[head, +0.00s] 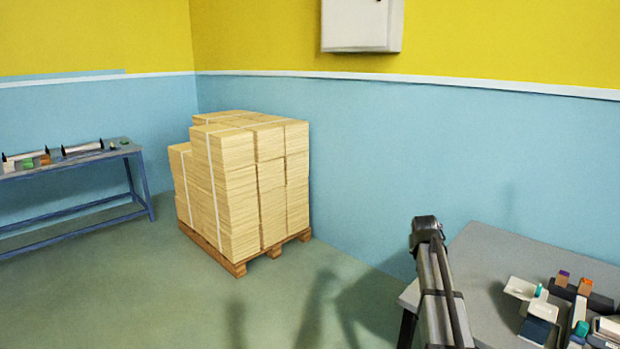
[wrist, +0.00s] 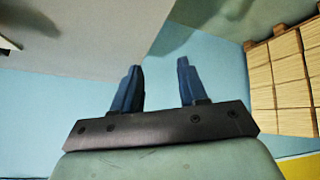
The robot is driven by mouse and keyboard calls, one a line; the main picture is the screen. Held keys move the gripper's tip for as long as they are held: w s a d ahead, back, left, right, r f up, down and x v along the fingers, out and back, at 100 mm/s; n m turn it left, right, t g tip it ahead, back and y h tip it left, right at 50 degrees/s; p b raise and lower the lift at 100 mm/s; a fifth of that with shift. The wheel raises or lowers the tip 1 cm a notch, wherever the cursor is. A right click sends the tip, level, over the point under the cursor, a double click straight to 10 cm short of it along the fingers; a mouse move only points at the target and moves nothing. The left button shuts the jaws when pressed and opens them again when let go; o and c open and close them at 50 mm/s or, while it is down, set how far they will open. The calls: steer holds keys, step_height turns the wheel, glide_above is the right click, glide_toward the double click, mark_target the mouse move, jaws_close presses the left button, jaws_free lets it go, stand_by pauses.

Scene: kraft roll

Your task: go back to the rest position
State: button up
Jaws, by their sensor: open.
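My gripper (wrist: 158,85) shows in the wrist view with its two blue fingers apart and nothing between them. Behind the fingers is pale blue wall, with a grey surface edge at the upper left. In the head view, part of my arm rises at the lower right, in front of the left edge of a grey table (head: 480,262). The gripper's fingers cannot be made out in the head view.
The grey table carries several small items, among them a white tray (head: 519,288) and dark blocks. A strapped stack of kraft sheets (head: 240,185) stands on a wooden pallet (head: 240,268). A blue-framed bench (head: 75,165) is at the far left. Green floor is clear between them.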

steer(key=a+f+n, duration=0.2)
steer(key=a+f, duration=0.5)
steer(key=a, duration=0.2)
steer(key=s+a+f+n+g+y, duration=0.1)
steer(key=s+a+f, duration=0.3)
steer(key=f, duration=0.4)
steer(key=s+a+f+n+g, duration=0.1)
steer(key=s+a+f, duration=0.25)
steer(key=f, duration=0.45)
steer(key=s+a+f+g+y, duration=0.15)
steer(key=s+f+g, duration=0.25)
steer(key=s+f, duration=1.3)
steer(key=s+a+f+g, duration=0.1)
steer(key=s+f+g, duration=0.1)
steer(key=s, duration=1)
steer(key=s+a+f+g+y, duration=0.1)
steer(key=s+f+g, duration=0.2)
steer(key=s, duration=1)
steer(key=s+a+f+m+g, duration=0.1)
steer(key=s+f, duration=0.5)
steer(key=s, duration=0.7)
steer(key=shift+s+a+g, duration=0.15)
steer(key=shift+s+g, duration=0.1)
steer(key=shift+g, duration=0.45)
